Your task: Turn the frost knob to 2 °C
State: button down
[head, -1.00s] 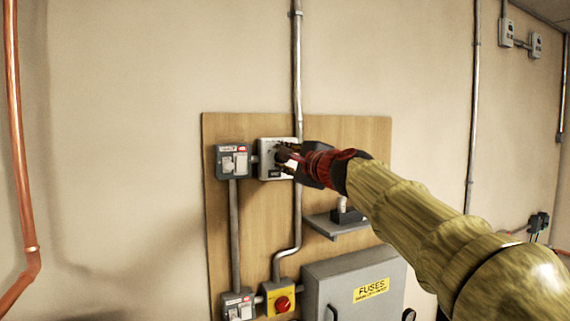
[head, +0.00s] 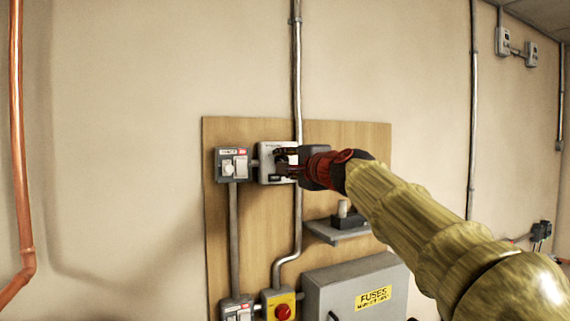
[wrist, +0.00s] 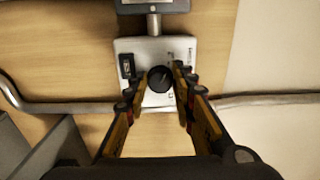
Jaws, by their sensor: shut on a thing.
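The frost knob is a round black dial (wrist: 160,79) on a white control box (wrist: 150,53), with a dark display (wrist: 127,66) beside it. In the head view the box (head: 265,150) is on the wooden board, and the gripper hides the knob. My gripper (head: 283,161) reaches the box from the right. In the wrist view its fingers (wrist: 156,83) lie on either side of the knob, and it is shut on the knob. The knob's setting and the display's digits are too small to read.
A grey switch box (head: 231,165) sits just left of the control box. Below are a small shelf (head: 338,232), a yellow box with a red knob (head: 281,306) and a grey fuse box (head: 345,285). A vertical conduit (head: 297,70) runs above the control box.

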jog(key=c, duration=1.8)
grip_release()
jog(key=shift+f, duration=0.1)
jog(key=shift+o, duration=0.2)
jog(key=v, duration=1.2)
